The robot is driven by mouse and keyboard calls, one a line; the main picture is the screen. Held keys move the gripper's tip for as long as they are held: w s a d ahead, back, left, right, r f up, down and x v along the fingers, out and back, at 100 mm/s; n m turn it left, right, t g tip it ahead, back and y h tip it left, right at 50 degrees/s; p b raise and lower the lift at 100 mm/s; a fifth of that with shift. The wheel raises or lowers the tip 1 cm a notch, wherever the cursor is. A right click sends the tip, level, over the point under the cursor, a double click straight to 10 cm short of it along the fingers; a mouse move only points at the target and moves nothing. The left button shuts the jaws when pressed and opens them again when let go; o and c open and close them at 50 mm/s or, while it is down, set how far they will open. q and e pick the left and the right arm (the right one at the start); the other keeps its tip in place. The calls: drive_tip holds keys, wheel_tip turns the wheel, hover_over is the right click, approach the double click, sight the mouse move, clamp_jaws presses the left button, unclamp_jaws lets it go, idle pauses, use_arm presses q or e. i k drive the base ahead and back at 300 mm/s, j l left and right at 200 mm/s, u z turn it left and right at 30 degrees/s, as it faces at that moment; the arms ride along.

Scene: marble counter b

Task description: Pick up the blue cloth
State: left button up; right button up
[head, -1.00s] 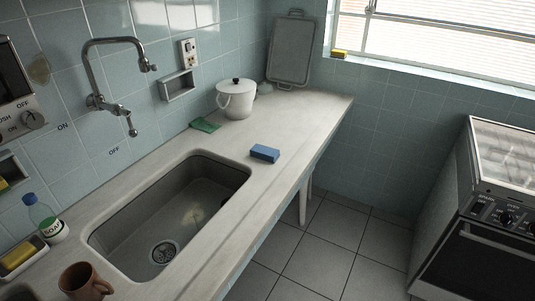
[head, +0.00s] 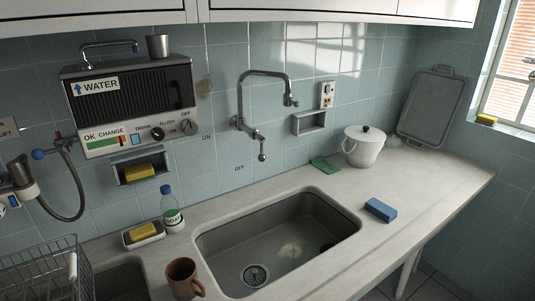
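A blue, block-shaped thing (head: 380,209) lies on the counter to the right of the sink, near the front edge. It looks like a folded cloth or a sponge; I cannot tell which. A flat green cloth (head: 325,164) lies farther back, by the tiled wall. Neither of my grippers is in view, and nothing touches the blue thing.
The sink (head: 276,243) is left of the blue thing. A white lidded pot (head: 363,147) and a grey tray (head: 432,105) stand behind it. A brown mug (head: 184,279), soap bottle (head: 171,210) and wire rack (head: 45,270) are at left. The counter around the blue thing is clear.

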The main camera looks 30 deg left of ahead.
sight(387, 214)
drive_tip(key=i+l+u, duration=0.1)
drive_tip(key=u, duration=0.4)
drive_tip(key=i+l+u, duration=0.1)
drive_tip(key=l+u, duration=0.5)
drive_tip(key=u, duration=0.35)
